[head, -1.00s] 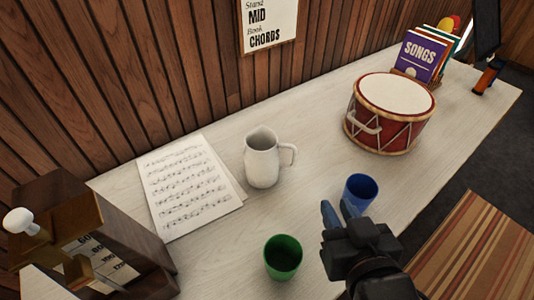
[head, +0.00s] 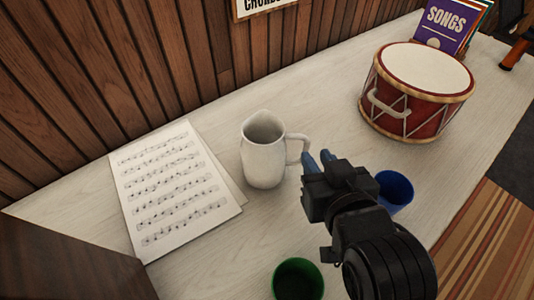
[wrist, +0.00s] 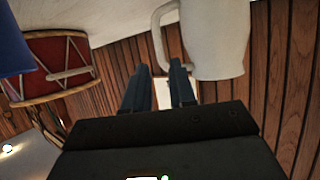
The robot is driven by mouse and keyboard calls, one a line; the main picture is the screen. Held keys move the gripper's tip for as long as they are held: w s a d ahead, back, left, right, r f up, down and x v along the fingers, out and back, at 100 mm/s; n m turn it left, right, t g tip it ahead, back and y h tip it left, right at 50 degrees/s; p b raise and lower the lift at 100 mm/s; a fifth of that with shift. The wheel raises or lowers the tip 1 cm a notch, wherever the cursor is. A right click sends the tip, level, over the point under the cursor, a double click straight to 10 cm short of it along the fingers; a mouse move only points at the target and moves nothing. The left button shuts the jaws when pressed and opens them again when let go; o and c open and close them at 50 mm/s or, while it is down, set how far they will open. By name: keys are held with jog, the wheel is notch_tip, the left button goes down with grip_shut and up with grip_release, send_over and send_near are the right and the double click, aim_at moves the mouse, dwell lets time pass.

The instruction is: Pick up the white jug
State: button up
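The white jug (head: 264,158) stands upright on the pale table, its handle on the right side. My gripper (head: 319,160) is just right of the jug, with its blue fingertips close to the handle. In the wrist view, the jug (wrist: 217,40) appears at the top, and the two fingers of my gripper (wrist: 160,85) are apart with a gap between them. The handle lies near the fingertips; I cannot tell whether they touch it. Nothing is held.
A blue cup (head: 396,188) stands close to the right of my gripper, and a green cup (head: 298,280) stands in front. Sheet music (head: 175,188) lies left of the jug. A red drum (head: 415,92) stands at the back right. The wooden wall (head: 150,60) is behind.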

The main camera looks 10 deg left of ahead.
jog(key=shift+x, duration=4.45)
jog(key=shift+s+f, duration=0.1)
jog(key=shift+f, duration=0.1)
jog(key=shift+c, duration=0.4)
grip_shut()
jog(key=shift+r, duration=0.1)
